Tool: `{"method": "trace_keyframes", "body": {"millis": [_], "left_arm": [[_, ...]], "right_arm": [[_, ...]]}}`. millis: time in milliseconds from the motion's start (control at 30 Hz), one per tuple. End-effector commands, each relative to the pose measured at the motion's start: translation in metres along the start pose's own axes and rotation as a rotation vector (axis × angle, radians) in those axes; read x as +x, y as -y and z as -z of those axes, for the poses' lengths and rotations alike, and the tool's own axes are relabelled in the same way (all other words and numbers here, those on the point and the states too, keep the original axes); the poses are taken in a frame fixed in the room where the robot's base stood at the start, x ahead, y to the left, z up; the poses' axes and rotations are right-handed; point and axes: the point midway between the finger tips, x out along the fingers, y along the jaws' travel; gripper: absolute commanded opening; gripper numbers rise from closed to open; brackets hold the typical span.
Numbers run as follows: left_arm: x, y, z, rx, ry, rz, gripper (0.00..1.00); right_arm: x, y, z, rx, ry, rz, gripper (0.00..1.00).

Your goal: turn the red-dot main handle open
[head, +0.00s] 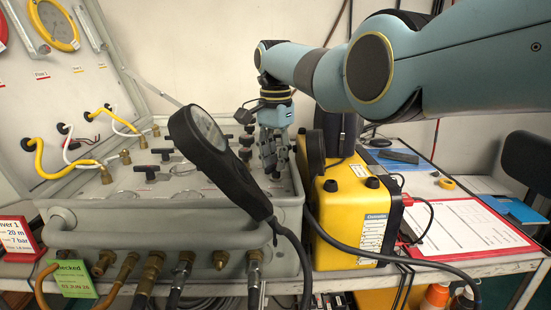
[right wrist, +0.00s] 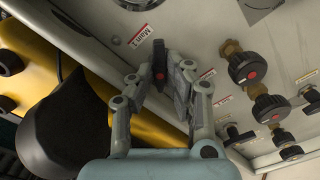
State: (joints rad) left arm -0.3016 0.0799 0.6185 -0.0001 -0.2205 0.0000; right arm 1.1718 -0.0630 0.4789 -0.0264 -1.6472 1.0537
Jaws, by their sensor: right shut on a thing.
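My right gripper (head: 270,162) reaches down onto the right part of the grey air panel (head: 215,212). In the right wrist view, its two fingers (right wrist: 158,78) are shut on a dark handle (right wrist: 158,52) with a small red mark, beside a "Main" label. The fingers cover part of the handle, so its exact angle is hard to tell. In the head view the handle is hidden behind the fingers. My left gripper is not in view.
A black-rimmed gauge (head: 208,135) on a stalk stands in front of the panel. Black knobs with red dots (right wrist: 248,71) sit near the grip. A yellow case (head: 350,205) stands close right of the panel.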

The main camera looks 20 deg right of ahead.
Motion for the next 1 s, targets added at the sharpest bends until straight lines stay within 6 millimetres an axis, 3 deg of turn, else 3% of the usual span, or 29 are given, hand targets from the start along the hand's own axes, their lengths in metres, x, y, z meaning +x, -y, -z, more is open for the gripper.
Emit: {"method": "trace_keyframes", "body": {"millis": [367, 1000], "left_arm": [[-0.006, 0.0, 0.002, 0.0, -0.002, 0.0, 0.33], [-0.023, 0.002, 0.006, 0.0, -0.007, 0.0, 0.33]], "right_arm": [[-0.002, 0.0, 0.0, -0.076, 0.0, 0.0, 0.0], [-0.001, -0.001, 0.001, -0.534, -0.002, 0.001, 0.0]]}}
